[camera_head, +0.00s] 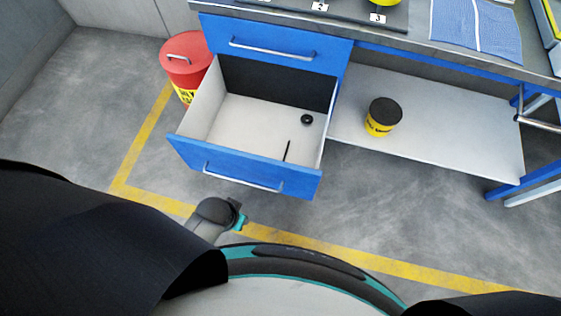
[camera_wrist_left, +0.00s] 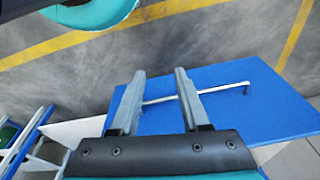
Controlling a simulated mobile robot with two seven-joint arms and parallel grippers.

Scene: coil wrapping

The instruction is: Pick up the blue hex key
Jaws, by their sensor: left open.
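No blue hex key can be made out in either view. In the head view a thin dark rod (camera_head: 287,150) lies on the floor of the open blue drawer (camera_head: 243,176); its colour and shape are too small to tell. My left gripper (camera_wrist_left: 160,75) is open and empty in the left wrist view. Its two fingers point over the blue drawer front, with the silver drawer handle (camera_wrist_left: 222,89) passing behind one finger; contact cannot be told. In the head view the left gripper's jaws cannot be made out. My right gripper is not in view.
A black ring-shaped object (camera_head: 307,120) lies in the drawer near the rod. A black-and-yellow can (camera_head: 382,116) stands on the lower shelf (camera_head: 450,140). A red bin (camera_head: 186,62) stands left of the drawer. The blue closed drawer (camera_head: 275,47) sits above. The floor in front is clear.

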